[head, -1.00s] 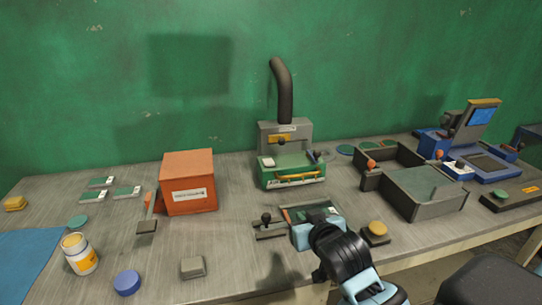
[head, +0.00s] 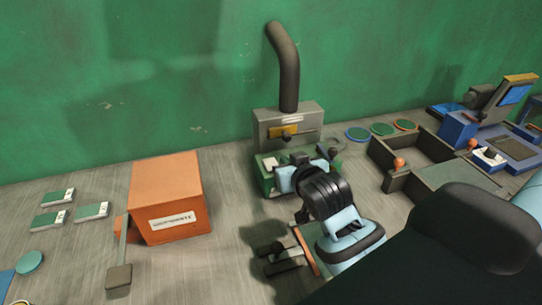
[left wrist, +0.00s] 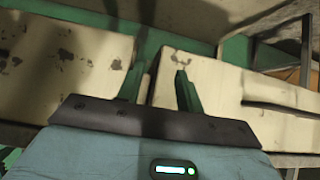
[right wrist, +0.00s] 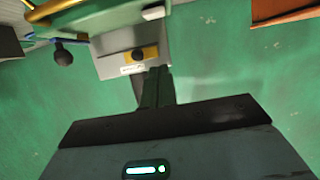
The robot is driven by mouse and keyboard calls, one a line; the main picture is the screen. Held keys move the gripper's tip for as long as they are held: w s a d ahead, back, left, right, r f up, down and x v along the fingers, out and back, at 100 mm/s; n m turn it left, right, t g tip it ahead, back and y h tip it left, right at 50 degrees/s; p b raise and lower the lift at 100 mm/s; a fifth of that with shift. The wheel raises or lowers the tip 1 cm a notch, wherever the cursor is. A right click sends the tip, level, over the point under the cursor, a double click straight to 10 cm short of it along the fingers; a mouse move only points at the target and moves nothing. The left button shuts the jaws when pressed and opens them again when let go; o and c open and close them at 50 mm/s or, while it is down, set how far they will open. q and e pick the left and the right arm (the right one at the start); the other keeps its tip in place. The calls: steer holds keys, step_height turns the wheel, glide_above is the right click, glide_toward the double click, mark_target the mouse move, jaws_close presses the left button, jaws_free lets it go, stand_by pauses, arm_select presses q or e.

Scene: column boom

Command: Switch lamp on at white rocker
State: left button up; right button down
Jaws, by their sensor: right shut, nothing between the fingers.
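A small white rocker (head: 270,163) sits at the left of the green-based station (head: 266,184), below its grey back box (head: 300,120). A white block that looks like this rocker shows in the right wrist view (right wrist: 153,12), near its top edge. My right gripper (head: 299,160) is over the station's front, to the right of the rocker and apart from it. Its fingers (right wrist: 153,85) are shut and empty, and they hide part of the station. My left gripper (left wrist: 160,82) shows only in the left wrist view, open and empty. I cannot make out which part is the lamp.
A black bent pipe (head: 286,65) rises behind the grey box. An orange box (head: 168,198) stands to the left, with bare bench between. Grey trays (head: 455,172) and a blue device (head: 459,131) stand to the right.

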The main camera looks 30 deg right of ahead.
glide_above(276, 161)
steer(key=s+a, duration=0.3)
steer(key=s, duration=0.1)
steer(key=f, duration=0.3)
steer(key=shift+w+d+f, duration=0.2)
steer(key=shift+d+f, duration=0.05)
step_height(276, 161, down, 3)
steer(key=shift+s+r, duration=0.15)
steer(key=shift+r, duration=0.05)
arm_select(q)
steer(key=shift+s+r, duration=0.1)
arm_select(e)
steer(key=shift+s+f, duration=0.1)
steer(key=shift+f, duration=0.6)
